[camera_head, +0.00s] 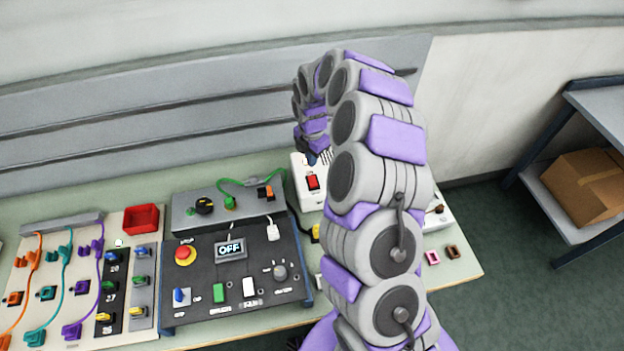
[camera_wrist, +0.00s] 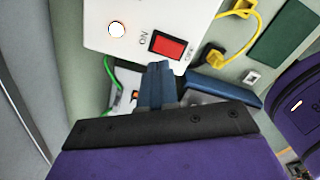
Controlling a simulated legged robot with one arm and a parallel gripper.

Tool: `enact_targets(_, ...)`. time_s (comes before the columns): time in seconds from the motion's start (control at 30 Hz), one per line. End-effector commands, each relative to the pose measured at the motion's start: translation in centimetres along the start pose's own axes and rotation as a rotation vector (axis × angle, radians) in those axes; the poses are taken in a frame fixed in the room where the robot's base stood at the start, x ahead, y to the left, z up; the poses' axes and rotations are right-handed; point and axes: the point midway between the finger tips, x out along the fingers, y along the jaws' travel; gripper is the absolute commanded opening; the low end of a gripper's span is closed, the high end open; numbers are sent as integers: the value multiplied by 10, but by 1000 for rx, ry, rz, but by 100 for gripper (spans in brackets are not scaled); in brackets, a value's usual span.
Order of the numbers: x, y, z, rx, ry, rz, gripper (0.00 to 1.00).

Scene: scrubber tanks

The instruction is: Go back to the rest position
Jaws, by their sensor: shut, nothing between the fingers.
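My arm (camera_head: 385,200) rises in the head view and curls over toward the back of the bench. My gripper (camera_wrist: 158,68) shows in the wrist view with its blue fingers together and nothing between them. It is beside the white box (camera_wrist: 120,25) with the red switch (camera_wrist: 167,45); I cannot tell whether it touches the box. In the head view the white box (camera_head: 303,190) and its red switch (camera_head: 313,182) are partly hidden by my arm, and the fingertips are hard to make out.
A black control panel (camera_head: 205,275) with an "OFF" display (camera_head: 230,249) and a red button (camera_head: 185,255) stands left of my arm. A red tray (camera_head: 141,219) and cabled plugs lie farther left. A shelf with a cardboard box (camera_head: 585,187) is at right. A yellow cable (camera_wrist: 240,25) is near the switch.

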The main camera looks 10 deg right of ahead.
Motion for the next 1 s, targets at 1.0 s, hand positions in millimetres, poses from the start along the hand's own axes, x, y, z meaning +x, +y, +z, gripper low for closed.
enact_targets(1.0, -93, -66, -82, 498, 81, -5, 0)
